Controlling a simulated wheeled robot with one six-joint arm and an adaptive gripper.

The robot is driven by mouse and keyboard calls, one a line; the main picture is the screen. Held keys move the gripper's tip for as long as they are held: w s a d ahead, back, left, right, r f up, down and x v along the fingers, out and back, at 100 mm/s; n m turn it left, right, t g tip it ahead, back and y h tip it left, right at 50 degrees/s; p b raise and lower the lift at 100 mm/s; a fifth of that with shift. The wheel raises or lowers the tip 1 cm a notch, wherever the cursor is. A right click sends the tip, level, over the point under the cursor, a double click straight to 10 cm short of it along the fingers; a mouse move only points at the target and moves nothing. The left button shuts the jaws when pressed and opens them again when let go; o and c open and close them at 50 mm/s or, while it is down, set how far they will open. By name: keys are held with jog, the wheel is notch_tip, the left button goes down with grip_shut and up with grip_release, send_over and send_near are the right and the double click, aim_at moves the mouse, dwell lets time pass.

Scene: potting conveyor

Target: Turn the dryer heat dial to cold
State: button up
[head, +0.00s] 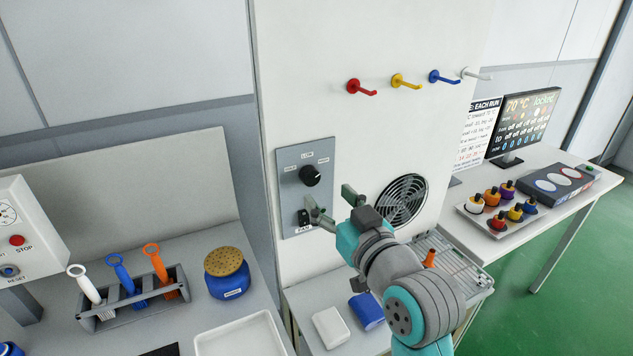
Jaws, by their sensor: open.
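The dryer heat dial (310,175) is a round black knob on a grey control panel (291,158) on the white dryer wall. Small labels sit to its left, above it and to its right; the top one seems to read LOW. I cannot tell for sure which label the knob's mark points at. A black switch (304,217) sits lower on the panel above a small label that seems to read FAN. My gripper (332,203) is open and empty, below and right of the dial, with one finger near the switch. Whether that finger touches the panel is unclear.
A round fan grille (402,201) is right of my gripper. Coloured hooks (361,88) stick out above. A white block (331,327) and a blue block (366,311) lie below. A blue jar (227,273) and a brush holder (136,309) stand on the left bench.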

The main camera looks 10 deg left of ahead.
aim_at(313, 180)
jog(key=x, duration=0.6)
jog(key=shift+w+a, duration=0.2)
jog(key=c, duration=1.1)
